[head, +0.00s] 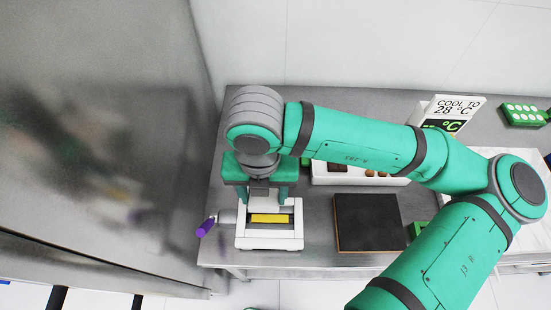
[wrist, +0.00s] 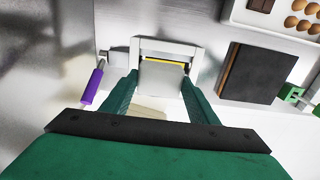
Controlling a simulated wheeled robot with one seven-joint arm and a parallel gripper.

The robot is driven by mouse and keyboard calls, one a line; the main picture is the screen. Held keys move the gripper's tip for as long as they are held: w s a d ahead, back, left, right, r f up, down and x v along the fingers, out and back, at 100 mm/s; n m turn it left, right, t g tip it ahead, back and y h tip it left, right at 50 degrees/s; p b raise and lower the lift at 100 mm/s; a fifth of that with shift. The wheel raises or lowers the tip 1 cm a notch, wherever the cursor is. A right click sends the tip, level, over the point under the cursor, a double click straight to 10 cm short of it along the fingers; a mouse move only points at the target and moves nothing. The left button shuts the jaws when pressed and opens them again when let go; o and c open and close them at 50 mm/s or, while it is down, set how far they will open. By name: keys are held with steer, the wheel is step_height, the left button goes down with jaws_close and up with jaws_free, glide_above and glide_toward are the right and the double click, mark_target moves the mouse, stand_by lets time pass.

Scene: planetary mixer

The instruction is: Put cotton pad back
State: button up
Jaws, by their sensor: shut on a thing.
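My gripper (wrist: 160,78) points down, with its two green fingers on either side of a pale grey, flat-faced piece, which I take to be the cotton pad (wrist: 161,74). The jaws are shut on it. In the head view my gripper (head: 268,194) is above the back part of a white frame (head: 270,242) with a yellow strip (head: 270,218) inside. The held piece partly covers the frame and strip in the wrist view. Whether it touches the frame is unclear. A cream patch (wrist: 148,113) shows between the fingers.
A dark square board (head: 366,222) is to the right. A white tray with eggs (wrist: 298,22) stands behind the board. A large grey metal wall (head: 110,120) closes off the left.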

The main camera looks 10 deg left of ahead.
steer(key=w+f, duration=0.2)
steer(key=w, duration=0.2)
steer(key=w+a+f, duration=0.1)
steer(key=w+f, duration=0.2)
steer(key=w, duration=0.1)
steer(key=w+f, duration=0.3)
steer(key=w, duration=0.2)
steer(key=shift+a+f, duration=0.2)
steer(key=shift+a, duration=0.05)
steer(key=shift+w+f, duration=0.55)
steer(key=shift+f, duration=0.05)
steer(key=f, duration=0.3)
steer(key=shift+w+a, duration=0.15)
steer(key=shift+w, duration=0.05)
steer(key=shift+s+f, duration=0.1)
steer(key=shift+f, duration=0.15)
steer(key=o, duration=0.6)
steer(key=shift+f, duration=0.1)
steer(key=o, duration=0.4)
